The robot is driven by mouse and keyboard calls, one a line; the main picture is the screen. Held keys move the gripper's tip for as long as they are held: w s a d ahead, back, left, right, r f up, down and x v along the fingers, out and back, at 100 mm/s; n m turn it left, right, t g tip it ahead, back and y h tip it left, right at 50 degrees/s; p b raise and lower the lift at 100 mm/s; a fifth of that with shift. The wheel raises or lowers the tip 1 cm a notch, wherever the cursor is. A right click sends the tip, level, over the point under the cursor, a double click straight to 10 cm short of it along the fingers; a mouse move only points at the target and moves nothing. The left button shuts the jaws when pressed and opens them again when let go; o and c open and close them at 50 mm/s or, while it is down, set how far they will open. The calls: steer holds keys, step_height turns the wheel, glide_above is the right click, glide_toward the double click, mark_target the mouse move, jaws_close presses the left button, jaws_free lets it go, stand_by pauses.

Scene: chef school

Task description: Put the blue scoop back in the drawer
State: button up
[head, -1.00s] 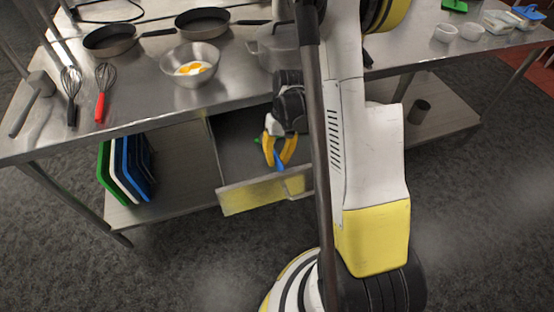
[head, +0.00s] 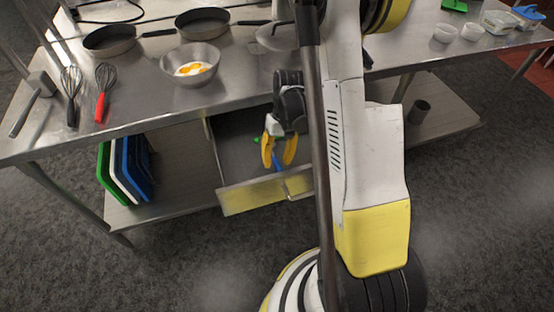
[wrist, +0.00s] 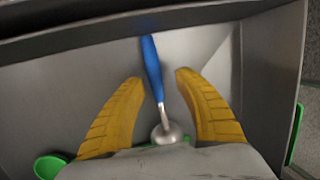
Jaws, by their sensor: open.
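The blue scoop (wrist: 153,68) has a blue handle and a metal bowl. In the wrist view it lies in the drawer (wrist: 205,50), between my fingers and apart from both. In the head view a bit of its blue handle (head: 276,160) shows below my gripper. My gripper (head: 278,164) is open over the open drawer (head: 250,196). The wrist view shows its two yellow fingers (wrist: 150,76) spread on either side of the scoop. Whether the scoop rests fully on the drawer floor is hard to tell.
A green utensil (wrist: 48,166) lies in the drawer at the lower left of the wrist view. The steel counter (head: 130,80) above holds whisks, pans and a bowl of eggs (head: 190,66). Cutting boards (head: 128,170) stand on the lower shelf left of the drawer.

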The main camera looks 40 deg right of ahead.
steer(key=p+v, duration=0.5)
steer(key=v, duration=0.7)
steer(key=s+a+r+n+t+h, duration=0.1)
steer(key=s+a+r+t, duration=0.3)
steer(key=a+r, duration=0.3)
steer(key=s+a+r+n+t+h, duration=0.1)
steer(key=s+a+r+t, duration=0.3)
steer(key=a+r, duration=0.4)
step_height(320, 180, up, 3)
steer(key=shift+s+a+r+n+t+h, duration=0.25)
steer(key=shift+s+n+t+h, duration=0.2)
steer(key=shift+s, duration=0.3)
steer(key=shift+d, duration=0.1)
